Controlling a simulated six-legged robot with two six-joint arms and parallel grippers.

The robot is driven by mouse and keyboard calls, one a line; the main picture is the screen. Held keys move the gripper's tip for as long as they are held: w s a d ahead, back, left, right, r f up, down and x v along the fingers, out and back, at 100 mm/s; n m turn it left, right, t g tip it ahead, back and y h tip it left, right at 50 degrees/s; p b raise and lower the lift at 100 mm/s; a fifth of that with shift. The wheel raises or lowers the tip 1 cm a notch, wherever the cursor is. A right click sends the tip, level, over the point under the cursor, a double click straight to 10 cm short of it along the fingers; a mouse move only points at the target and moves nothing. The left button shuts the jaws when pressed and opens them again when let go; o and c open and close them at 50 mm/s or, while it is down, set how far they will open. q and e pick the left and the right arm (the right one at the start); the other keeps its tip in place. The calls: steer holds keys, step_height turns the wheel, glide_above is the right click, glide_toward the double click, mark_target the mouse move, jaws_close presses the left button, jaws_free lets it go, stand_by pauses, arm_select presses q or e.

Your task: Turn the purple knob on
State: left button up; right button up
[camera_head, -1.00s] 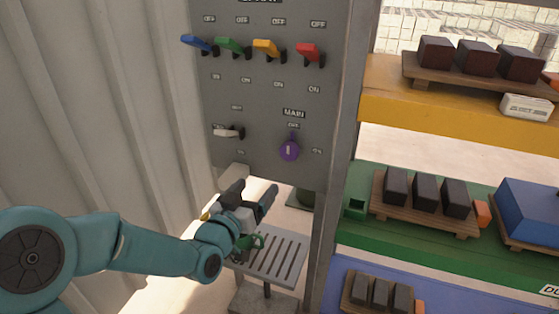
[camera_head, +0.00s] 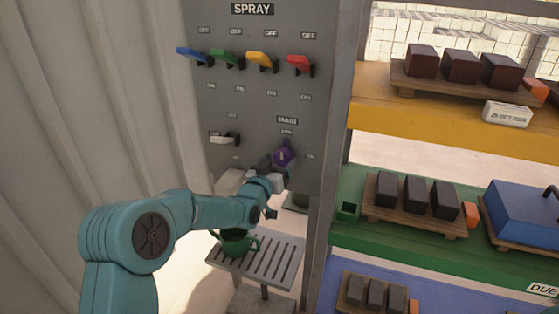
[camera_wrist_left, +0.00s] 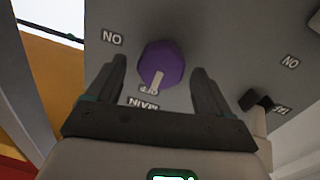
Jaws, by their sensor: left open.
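The purple knob (camera_head: 283,157) sits on the grey panel (camera_head: 262,105) under the MAIN label. It also shows in the left wrist view (camera_wrist_left: 160,65), upside down, with its pale pointer line toward the MAIN label. My left gripper (camera_head: 276,164) is at the knob's lower left in the head view, partly covering it. In the left wrist view my left gripper (camera_wrist_left: 157,82) is open, with one finger on each side of the knob and gaps between. Contact cannot be told. My right gripper is not in view.
A white lever (camera_head: 224,139) is left of the knob. Blue, green, yellow and red levers (camera_head: 298,64) line the panel above. A green mug (camera_head: 235,242) stands on a slatted tray (camera_head: 272,262) below. Shelves with dark blocks (camera_head: 417,194) stand at the right.

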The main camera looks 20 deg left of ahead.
arm_select(q)
steer(key=shift+w+f, duration=0.1)
steer(key=shift+w, duration=0.25)
steer(key=shift+s, duration=0.15)
steer(key=c, duration=1)
steer(key=shift+c, duration=0.2)
